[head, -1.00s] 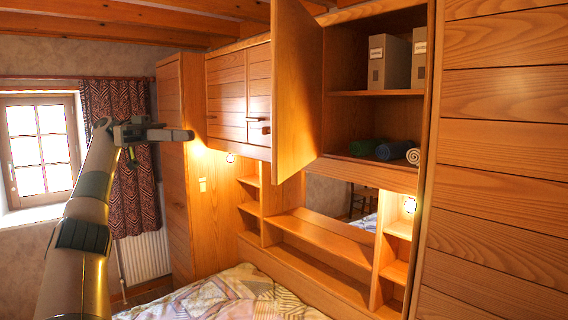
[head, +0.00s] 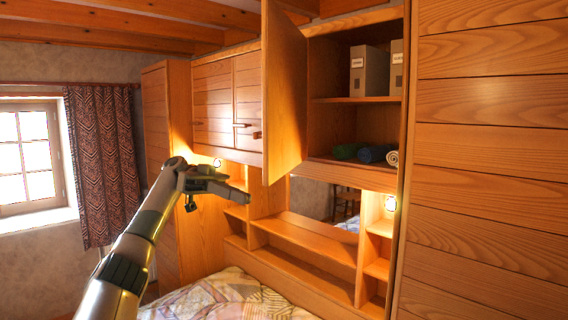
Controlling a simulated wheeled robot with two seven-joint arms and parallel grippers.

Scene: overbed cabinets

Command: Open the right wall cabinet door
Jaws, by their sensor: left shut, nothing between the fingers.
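The right wall cabinet door (head: 284,95) stands swung open on its left side, roughly edge-on to me. The right wall cabinet's interior (head: 328,118) is exposed, with grey box files (head: 369,71) on its shelf and rolled items (head: 377,154) at the bottom. My left gripper (head: 248,198) is shut and empty, below and left of the open door, apart from it. My right gripper is not in view.
Closed wall cabinet doors (head: 212,105) with small dark handles are left of the open door. A bed with a patchwork cover (head: 228,297) lies below. A tall panelled wooden front (head: 490,160) fills the right side. A curtained window is at left.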

